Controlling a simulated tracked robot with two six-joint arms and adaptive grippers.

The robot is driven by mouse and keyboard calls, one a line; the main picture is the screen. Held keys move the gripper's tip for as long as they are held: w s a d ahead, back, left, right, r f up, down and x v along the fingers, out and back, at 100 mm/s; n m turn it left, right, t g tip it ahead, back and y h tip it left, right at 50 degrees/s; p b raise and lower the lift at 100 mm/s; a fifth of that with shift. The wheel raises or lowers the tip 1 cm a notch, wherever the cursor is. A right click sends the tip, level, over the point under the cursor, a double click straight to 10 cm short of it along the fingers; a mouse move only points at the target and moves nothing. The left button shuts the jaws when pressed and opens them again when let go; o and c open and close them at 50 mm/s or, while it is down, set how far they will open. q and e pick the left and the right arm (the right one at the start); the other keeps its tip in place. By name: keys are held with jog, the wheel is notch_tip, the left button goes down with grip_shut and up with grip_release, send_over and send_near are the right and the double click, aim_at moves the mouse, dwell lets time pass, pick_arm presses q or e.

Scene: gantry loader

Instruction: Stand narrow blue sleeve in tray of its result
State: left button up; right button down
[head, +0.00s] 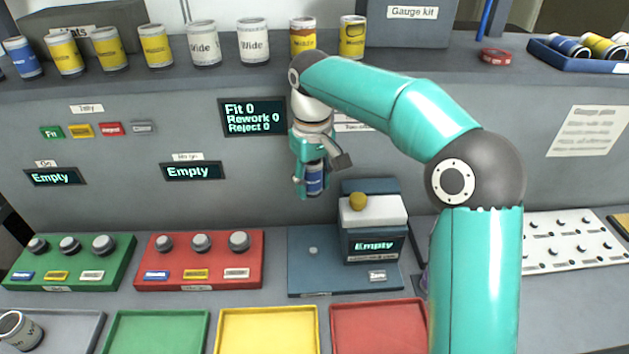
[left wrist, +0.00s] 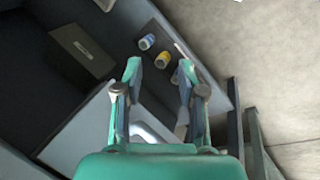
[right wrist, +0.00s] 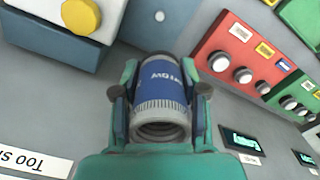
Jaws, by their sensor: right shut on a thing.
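My right gripper (head: 312,190) is shut on the narrow blue sleeve (head: 315,179), holding it in the air in front of the grey wall, above and left of the gauge (head: 373,220). In the right wrist view the blue sleeve (right wrist: 161,88) sits between the fingers, its open grey end towards the camera. The gauge's display reads "Empty". A green tray (head: 112,348), a yellow tray (head: 225,348) and a red tray (head: 338,348) lie at the front edge; their visible parts are empty. My left gripper (left wrist: 160,78) is open and empty.
Sleeves line the shelf (head: 170,82). The tally screen (head: 252,117) reads Fit 0, Rework 0, Reject 0.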

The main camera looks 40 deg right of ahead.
jog(key=shift+r+p, duration=1.85)
jog(key=shift+r, duration=0.15)
